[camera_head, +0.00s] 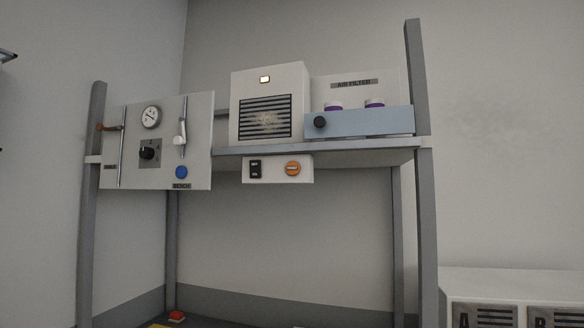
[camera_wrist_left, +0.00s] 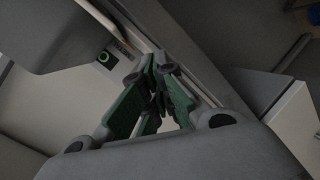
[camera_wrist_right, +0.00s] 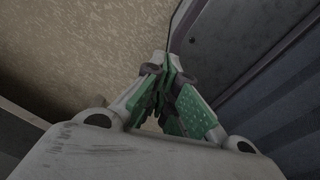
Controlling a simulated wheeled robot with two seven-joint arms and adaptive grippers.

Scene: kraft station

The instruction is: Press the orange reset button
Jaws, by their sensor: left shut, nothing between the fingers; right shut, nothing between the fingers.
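An orange round button (camera_head: 292,168) sits on a white panel (camera_head: 272,180) hung under the shelf in the head view, beside a black rocker switch (camera_head: 255,169). I cannot read a label on the orange button. Neither gripper shows in the head view. My left gripper (camera_wrist_left: 158,95) shows in the left wrist view with its green-padded fingers together and nothing between them. My right gripper (camera_wrist_right: 168,95) is also shut and empty in the right wrist view. The orange button is in neither wrist view.
The grey shelf (camera_head: 330,147) carries a white vented box (camera_head: 293,88) and a blue drawer front (camera_head: 365,122) under an air filter label. A left panel (camera_head: 199,130) has a gauge, a knob and a blue button (camera_head: 181,172). A red button (camera_head: 176,316) is low down. Grey posts (camera_head: 417,120) frame the station.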

